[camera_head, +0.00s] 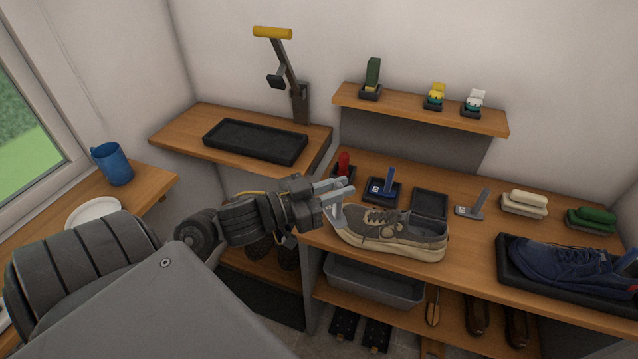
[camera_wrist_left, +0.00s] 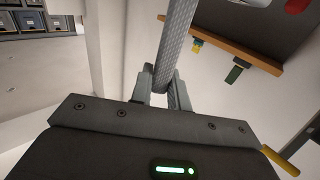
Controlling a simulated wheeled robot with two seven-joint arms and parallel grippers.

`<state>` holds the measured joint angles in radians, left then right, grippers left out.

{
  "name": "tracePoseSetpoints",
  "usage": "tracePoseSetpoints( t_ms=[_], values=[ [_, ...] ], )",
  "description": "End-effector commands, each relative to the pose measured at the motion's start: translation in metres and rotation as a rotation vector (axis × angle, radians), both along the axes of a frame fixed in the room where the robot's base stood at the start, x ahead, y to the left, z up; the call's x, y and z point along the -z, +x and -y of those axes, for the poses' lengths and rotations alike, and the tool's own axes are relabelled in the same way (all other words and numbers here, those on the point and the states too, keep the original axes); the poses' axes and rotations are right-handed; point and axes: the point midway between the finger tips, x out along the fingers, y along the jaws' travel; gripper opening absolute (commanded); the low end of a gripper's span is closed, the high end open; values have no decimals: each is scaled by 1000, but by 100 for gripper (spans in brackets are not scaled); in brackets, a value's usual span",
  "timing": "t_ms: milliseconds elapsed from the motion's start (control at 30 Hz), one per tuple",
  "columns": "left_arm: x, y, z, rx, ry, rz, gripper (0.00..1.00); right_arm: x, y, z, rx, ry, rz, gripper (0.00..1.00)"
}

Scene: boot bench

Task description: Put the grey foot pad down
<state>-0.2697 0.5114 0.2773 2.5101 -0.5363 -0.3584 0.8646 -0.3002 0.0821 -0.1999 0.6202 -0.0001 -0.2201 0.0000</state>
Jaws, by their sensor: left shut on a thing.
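The grey foot pad (camera_wrist_left: 175,45) shows in the left wrist view as a long, narrow, textured grey strip, seen nearly edge-on. It runs up from between my left fingers and out of the top of the picture. My left gripper (camera_head: 337,192) is shut on it; its fingers also show in the left wrist view (camera_wrist_left: 163,95). In the head view the gripper is above the left end of a grey and beige sneaker (camera_head: 395,233) on the bench. There the pad is hard to tell from the fingers, and I cannot tell whether it touches the sneaker. My right gripper is not in view.
The wooden bench (camera_head: 465,238) holds an empty black tray (camera_head: 430,203), a blue-handled tool (camera_head: 387,184), a grey tool (camera_head: 472,207), cream (camera_head: 526,202) and green (camera_head: 590,218) brushes, and a blue shoe (camera_head: 565,265) in a tray. A black tray (camera_head: 255,140) lies on the rear bench.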

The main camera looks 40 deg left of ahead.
Motion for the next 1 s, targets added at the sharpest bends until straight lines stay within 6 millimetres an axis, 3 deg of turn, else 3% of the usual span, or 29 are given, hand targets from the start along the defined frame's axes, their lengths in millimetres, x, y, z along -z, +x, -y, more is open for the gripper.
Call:
tracePoseSetpoints(
  t_ms=[267, 333, 467, 700, 1000],
  values=[
    [22, 15, -20, -3, 9, 7, 0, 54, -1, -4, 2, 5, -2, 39],
    [29, 28, -38, -7, 5, 3, 0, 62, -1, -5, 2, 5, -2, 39],
    [35, 49, -66, -8, -2, -3, 0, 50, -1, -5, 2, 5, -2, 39],
    [77, 73, -97, -5, -4, -3, 0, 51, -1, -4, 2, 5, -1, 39],
    [94, 81, -108, -2, -1, 0, 0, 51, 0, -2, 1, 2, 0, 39]
  ],
)
